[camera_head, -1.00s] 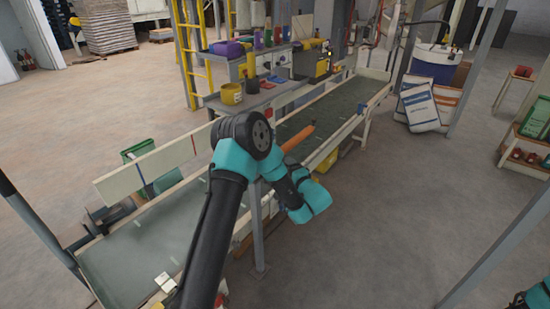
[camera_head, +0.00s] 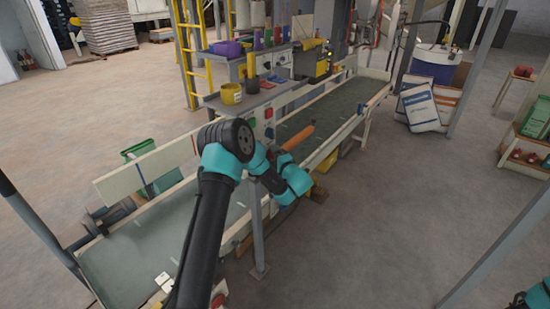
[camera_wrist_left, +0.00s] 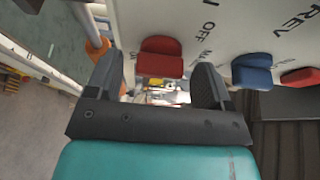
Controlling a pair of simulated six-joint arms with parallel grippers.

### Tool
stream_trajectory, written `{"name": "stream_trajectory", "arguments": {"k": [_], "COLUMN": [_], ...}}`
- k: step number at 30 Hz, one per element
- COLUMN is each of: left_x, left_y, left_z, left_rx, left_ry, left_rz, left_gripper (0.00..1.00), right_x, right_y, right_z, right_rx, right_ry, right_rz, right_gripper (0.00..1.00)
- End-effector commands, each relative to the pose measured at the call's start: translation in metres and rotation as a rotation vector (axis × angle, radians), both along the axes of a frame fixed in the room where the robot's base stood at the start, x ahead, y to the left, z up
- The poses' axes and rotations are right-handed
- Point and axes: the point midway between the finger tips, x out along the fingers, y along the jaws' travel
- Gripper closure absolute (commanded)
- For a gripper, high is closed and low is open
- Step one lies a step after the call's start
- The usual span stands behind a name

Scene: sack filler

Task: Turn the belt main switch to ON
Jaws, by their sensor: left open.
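In the left wrist view a red switch knob (camera_wrist_left: 161,57) sits on a pale panel (camera_wrist_left: 230,20) beside the lettering OFF and a partly hidden word; it looks like the main switch. My left gripper (camera_wrist_left: 160,78) is open, with one finger on each side of the red knob in the picture. I cannot tell whether a finger touches it. My right gripper is out of view.
A blue knob (camera_wrist_left: 252,69) and another red knob (camera_wrist_left: 301,77), near the lettering REV, sit right of the main switch. An orange bar (camera_head: 299,138) juts over the belt near my left wrist. A grey post (camera_head: 257,230) stands below my arm.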

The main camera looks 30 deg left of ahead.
Motion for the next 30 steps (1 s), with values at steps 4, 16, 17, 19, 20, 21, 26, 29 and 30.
{"name": "stream_trajectory", "arguments": {"k": [4, 16, 17, 19, 20, 21, 26, 29, 30], "left_x": [-0.0001, -0.0002, -0.0002, -0.0002, -0.0002, -0.0002, -0.0002, -0.0001, -0.0002], "left_y": [-0.0002, -0.0003, -0.0003, -0.0003, -0.0003, -0.0003, -0.0004, -0.0004, -0.0005], "left_z": [-0.0001, -0.0001, -0.0001, 0.0000, 0.0000, 0.0000, 0.0003, 0.0005, 0.0008], "left_rx": [0.000, 0.000, 0.000, 0.000, 0.001, 0.000, 0.003, 0.006, 0.009], "left_ry": [0.000, 0.000, 0.000, 0.001, 0.003, 0.007, 0.034, 0.069, 0.086], "left_rz": [0.000, 0.000, 0.000, 0.000, 0.000, 0.000, 0.000, 0.000, 0.000], "left_gripper": [0.38, 0.75, 0.75, 0.75, 0.75, 0.75, 0.75, 0.75, 0.75], "right_x": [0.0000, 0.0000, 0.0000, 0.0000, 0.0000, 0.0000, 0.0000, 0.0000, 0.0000], "right_y": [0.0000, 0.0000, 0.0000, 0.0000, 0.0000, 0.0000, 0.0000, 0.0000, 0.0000], "right_z": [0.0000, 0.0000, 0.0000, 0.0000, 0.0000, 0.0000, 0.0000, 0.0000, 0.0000], "right_rx": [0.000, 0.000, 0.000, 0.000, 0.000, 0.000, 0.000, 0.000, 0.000], "right_ry": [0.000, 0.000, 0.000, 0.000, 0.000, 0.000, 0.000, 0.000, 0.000], "right_rz": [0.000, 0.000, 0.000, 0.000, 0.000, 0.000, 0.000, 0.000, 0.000], "right_gripper": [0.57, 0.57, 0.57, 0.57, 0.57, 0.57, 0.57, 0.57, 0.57]}}
